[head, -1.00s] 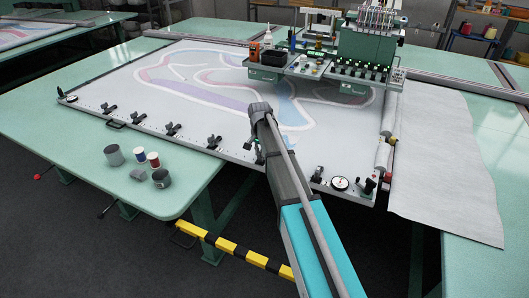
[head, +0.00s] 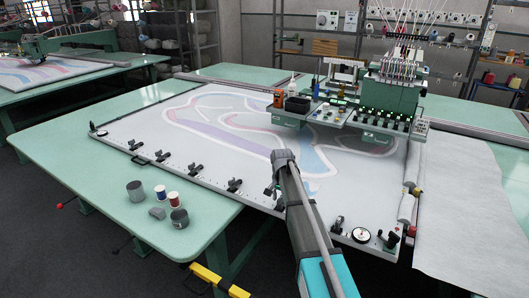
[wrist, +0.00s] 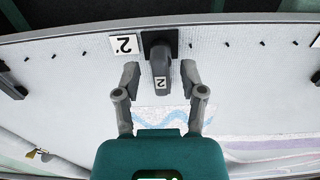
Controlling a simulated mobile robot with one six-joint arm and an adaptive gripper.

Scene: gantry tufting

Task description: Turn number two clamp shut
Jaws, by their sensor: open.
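The number two clamp shows in the wrist view, with a black base (wrist: 158,42) at the frame edge and a grey lever (wrist: 164,72) marked 2. The lever points away from the edge, over the white cloth. My gripper (wrist: 160,72) is open, one finger on each side of the lever, with visible gaps to both. In the head view my gripper is hidden behind my arm, over the front of the tufting frame (head: 135,157). I cannot tell there which clamp is number two.
Other black clamps (head: 234,185) line the frame's front edge, with a round dial (head: 361,235) near the right corner. A grey pot (head: 135,190) and spools (head: 173,198) stand on the green table at left. The tufting machine head (head: 392,95) stands at the back right.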

